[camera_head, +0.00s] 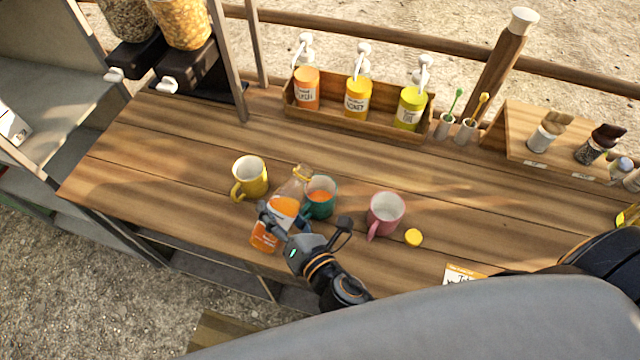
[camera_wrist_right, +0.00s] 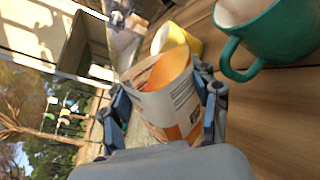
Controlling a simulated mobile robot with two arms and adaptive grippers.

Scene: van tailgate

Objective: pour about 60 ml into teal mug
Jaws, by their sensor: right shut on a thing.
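My right gripper (camera_head: 285,222) is shut on a clear bottle (camera_head: 264,238) with orange liquid and a white-and-orange label. The bottle leans up and right, its yellow-ringed neck close to the teal mug (camera_head: 322,209); I cannot tell whether liquid is flowing. The teal mug stands upright on the counter just right of the bottle, and orange shows inside it. In the right wrist view, the bottle (camera_wrist_right: 168,105) sits between the fingers, with the teal mug (camera_wrist_right: 275,38) at upper right. My left gripper is not in view.
A yellow mug (camera_head: 250,178) stands left of the bottle, and a pink mug (camera_head: 385,213) stands right of the teal one. A yellow cap (camera_head: 413,237) lies beside the pink mug. A wooden rack (camera_head: 350,122) of pump bottles stands behind. The counter's left part is clear.

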